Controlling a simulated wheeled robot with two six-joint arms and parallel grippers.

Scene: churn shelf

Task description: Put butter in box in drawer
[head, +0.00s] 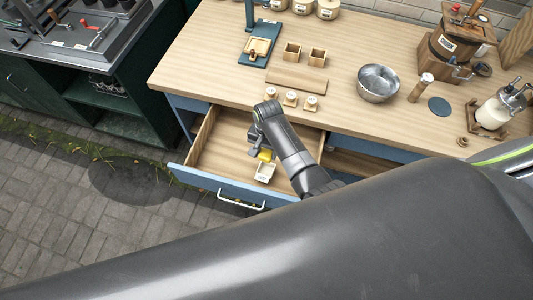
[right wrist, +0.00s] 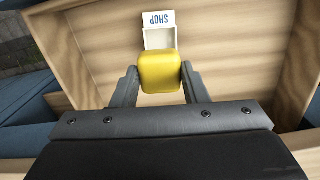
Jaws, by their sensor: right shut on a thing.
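The yellow butter (right wrist: 160,72) is between the two fingers of my right gripper (right wrist: 160,84) in the right wrist view. The right gripper is shut on it. In the head view the butter (head: 265,155) shows as a small yellow patch at the right gripper (head: 260,153), above the open drawer. The small white box marked SHOP (right wrist: 158,38) lies in the drawer, just beyond the butter, its lower part hidden by it. The box (head: 265,173) also shows in the head view. The drawer (head: 218,182) is pulled out, with a blue front and wooden inside. My left gripper is not in view.
The wooden counter (head: 210,60) holds a metal bowl (head: 378,83), small wooden boxes (head: 292,52), a churn (head: 447,48) and a glass jar (head: 493,113). Several small white-topped items stand near the counter edge above the drawer. The drawer's left part is empty.

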